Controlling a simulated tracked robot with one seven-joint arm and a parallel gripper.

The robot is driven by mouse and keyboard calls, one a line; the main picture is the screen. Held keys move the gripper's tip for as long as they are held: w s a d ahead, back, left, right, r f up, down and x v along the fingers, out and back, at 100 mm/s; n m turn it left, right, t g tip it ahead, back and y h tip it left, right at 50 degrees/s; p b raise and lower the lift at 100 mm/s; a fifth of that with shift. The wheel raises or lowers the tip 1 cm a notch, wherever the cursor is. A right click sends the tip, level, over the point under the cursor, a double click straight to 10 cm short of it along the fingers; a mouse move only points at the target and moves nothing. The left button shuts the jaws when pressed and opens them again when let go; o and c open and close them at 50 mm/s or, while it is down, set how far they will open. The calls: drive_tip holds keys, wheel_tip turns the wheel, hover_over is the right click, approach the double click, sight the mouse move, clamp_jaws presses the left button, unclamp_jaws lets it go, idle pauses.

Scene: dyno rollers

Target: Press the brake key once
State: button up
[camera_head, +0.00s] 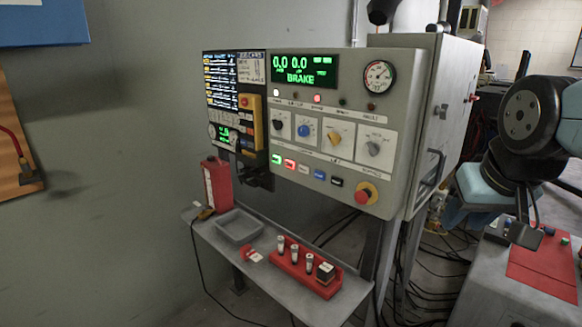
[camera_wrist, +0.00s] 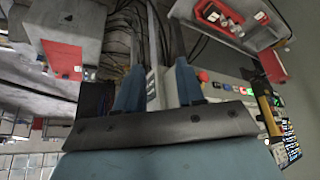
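In the head view, a row of small coloured keys (camera_head: 303,168) runs along the lower part of the grey control panel (camera_head: 400,155). The green display (camera_head: 304,70) reads "0.0 0.0" and "BRAKE". My gripper (camera_wrist: 158,78) shows two separated blue fingers in the wrist view, open with nothing between them. The key row (camera_wrist: 230,88) appears right of the fingers in the wrist view.
A red emergency stop (camera_head: 366,193) sits right of the keys. A yellow pendant (camera_head: 251,122) hangs at the panel's left. The shelf (camera_head: 285,297) below holds a grey tray (camera_head: 238,226) and a red rack (camera_head: 303,277). The cabinet handle (camera_head: 430,180) sticks out on the right side.

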clamp_jaws()
idle(1.5)
